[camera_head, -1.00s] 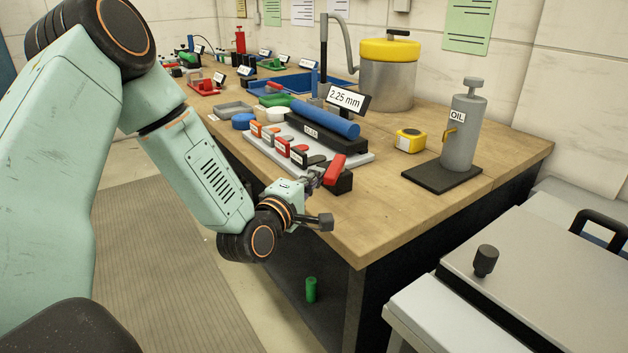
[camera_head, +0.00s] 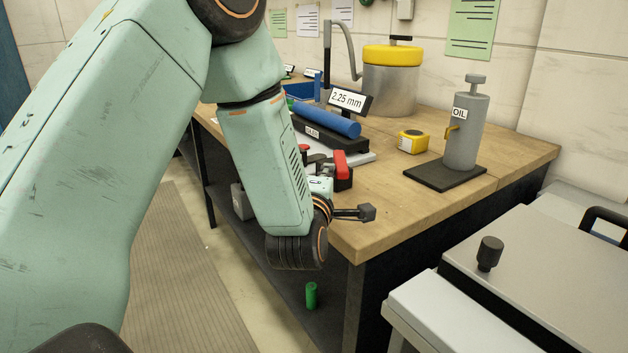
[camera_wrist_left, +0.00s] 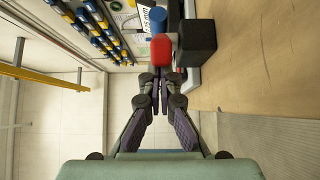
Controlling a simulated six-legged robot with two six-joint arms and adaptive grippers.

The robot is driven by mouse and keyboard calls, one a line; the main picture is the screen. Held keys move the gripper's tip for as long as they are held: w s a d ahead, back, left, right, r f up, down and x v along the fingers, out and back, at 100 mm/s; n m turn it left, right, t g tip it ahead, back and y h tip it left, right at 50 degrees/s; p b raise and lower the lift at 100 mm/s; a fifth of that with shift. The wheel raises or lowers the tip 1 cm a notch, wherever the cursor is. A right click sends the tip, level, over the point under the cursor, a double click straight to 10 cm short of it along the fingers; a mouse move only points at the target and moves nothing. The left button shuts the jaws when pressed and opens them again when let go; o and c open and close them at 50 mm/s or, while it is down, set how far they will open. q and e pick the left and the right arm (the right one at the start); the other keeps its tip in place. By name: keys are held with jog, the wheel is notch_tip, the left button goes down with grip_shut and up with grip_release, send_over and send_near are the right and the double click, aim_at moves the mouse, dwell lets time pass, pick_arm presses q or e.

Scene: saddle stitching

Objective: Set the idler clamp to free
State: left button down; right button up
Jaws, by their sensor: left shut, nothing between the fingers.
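The idler clamp is a red lever (camera_head: 341,163) on a black block (camera_head: 344,184) at the near end of the roller stand on the bench. The lever stands nearly upright, leaning slightly left in the head view. In the left wrist view the red lever (camera_wrist_left: 161,50) is just beyond the fingertips, beside the black block (camera_wrist_left: 197,42). My left gripper (camera_wrist_left: 160,88) is shut and empty, pointing at the lever. In the head view, my left forearm partly hides the gripper and the stand. I cannot tell whether the fingertips touch the lever. My right gripper is not in view.
A blue roller (camera_head: 326,122) lies behind the clamp, below a 2.25 mm sign (camera_head: 346,100). A yellow tape measure (camera_head: 412,141) and an oil dispenser (camera_head: 467,130) stand to the right. The bench front right of the clamp is clear. A green cylinder (camera_head: 311,295) is below the bench.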

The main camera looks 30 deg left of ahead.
pick_arm(q)
jog(key=shift+w+d+n+y+b, duration=0.15)
jog(key=shift+d+n+y+b, duration=0.15)
jog(key=shift+d, duration=0.2)
jog(key=shift+w+d, duration=0.2)
jog(key=shift+d, duration=0.15)
jog(key=shift+w+d+b, duration=0.2)
jog(key=shift+w+d, duration=0.25)
jog(key=shift+d, duration=0.2)
jog(key=shift+w+d+b, duration=0.15)
jog(key=shift+w+d, duration=0.3)
jog(key=shift+d, duration=0.15)
jog(key=shift+w+d, duration=0.1)
jog(key=shift+w+d+r, duration=0.15)
jog(key=shift+r, duration=0.05)
jog(key=shift+f, duration=0.1)
